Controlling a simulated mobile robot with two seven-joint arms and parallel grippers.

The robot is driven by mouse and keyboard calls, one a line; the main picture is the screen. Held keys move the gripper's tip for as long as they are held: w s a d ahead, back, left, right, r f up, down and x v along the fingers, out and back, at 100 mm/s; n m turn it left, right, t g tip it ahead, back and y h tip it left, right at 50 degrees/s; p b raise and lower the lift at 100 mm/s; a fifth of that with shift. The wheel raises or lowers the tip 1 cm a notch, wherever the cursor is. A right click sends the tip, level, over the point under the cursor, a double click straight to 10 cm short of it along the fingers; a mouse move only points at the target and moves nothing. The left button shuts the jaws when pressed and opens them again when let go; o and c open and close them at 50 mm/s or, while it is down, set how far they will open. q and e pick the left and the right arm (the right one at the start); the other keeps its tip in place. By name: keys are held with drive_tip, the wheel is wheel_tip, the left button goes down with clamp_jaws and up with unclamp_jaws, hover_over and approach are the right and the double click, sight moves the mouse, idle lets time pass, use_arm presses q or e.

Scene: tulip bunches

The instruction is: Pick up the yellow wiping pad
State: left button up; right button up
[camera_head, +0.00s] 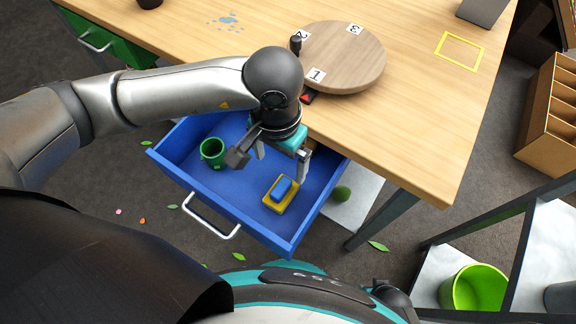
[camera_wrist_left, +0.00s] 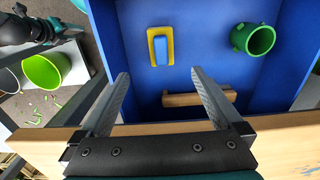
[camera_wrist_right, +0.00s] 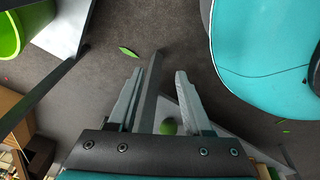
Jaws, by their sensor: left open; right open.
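The yellow wiping pad (camera_head: 270,204) lies flat in the open blue drawer (camera_head: 168,160), with a blue block-shaped part on top. It also shows in the left wrist view (camera_wrist_left: 152,47), beyond my fingertips and apart from them. My left gripper (camera_head: 281,164) is open and empty, pointing down over the drawer at its table side. It also shows in the left wrist view (camera_wrist_left: 160,75). My right gripper (camera_wrist_right: 160,72) is open and empty, above the floor; the head view does not clearly show it.
A green cup (camera_head: 212,153) stands in the drawer, left of the pad. A wooden bar (camera_wrist_left: 200,98) lies nearer the table side. The tabletop (camera_head: 420,130) overhangs beside my left gripper and carries a round wooden board (camera_head: 340,70). A lime bucket (camera_head: 474,288) stands at the lower right.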

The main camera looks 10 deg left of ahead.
sight(281, 187)
use_arm(q)
wheel_tip(281, 187, down, 9)
drive_tip(key=b, duration=0.3)
drive_tip(key=shift+f, duration=0.1)
drive_tip(key=shift+f+b, duration=0.55)
drive_tip(key=shift+f, duration=0.9)
drive_tip(key=shift+w+f+b, duration=0.1)
drive_tip(key=shift+f+b, duration=0.55)
drive_tip(key=shift+f, duration=0.95)
use_arm(e)
drive_tip(key=w+a+r, duration=0.5)
drive_tip(key=w+r, duration=0.1)
drive_tip(key=r, duration=0.2)
drive_tip(key=shift+w+r+y, duration=0.15)
drive_tip(key=shift+w+y, duration=0.15)
use_arm(q)
drive_tip(key=c, duration=1.4)
drive_tip(key=shift+r, duration=0.1)
